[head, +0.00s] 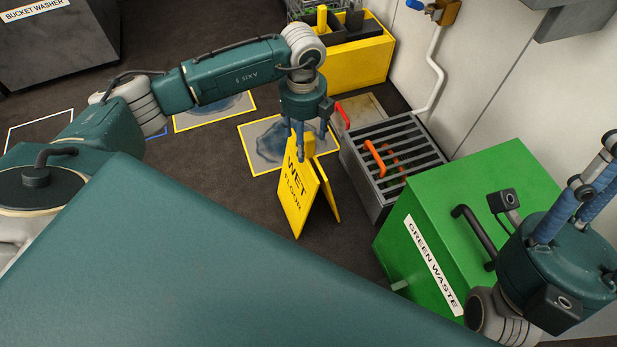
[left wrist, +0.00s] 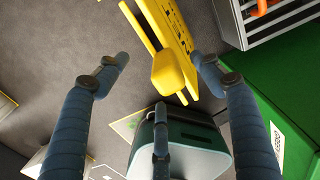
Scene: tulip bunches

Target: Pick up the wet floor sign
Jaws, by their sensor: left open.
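The yellow wet floor sign (head: 297,192) stands on the dark floor as an A-frame, with black lettering on its front panel. My left gripper (head: 306,142) is right above it, pointing down, with its blue fingers around the top of the sign. In the left wrist view the sign's yellow top block (left wrist: 172,74) lies between the spread fingers of the open left gripper (left wrist: 160,66), with no clear contact. My right gripper (head: 588,175) is at the right edge of the head view, over the green bin, partly cut off; its opening is unclear.
A green waste bin (head: 480,165) and a metal grate (head: 397,140) with orange handles stand right of the sign. A yellow caddy (head: 362,60) is behind. Floor mats or marked puddle areas (head: 270,140) lie behind the sign. Floor left of the sign is clear.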

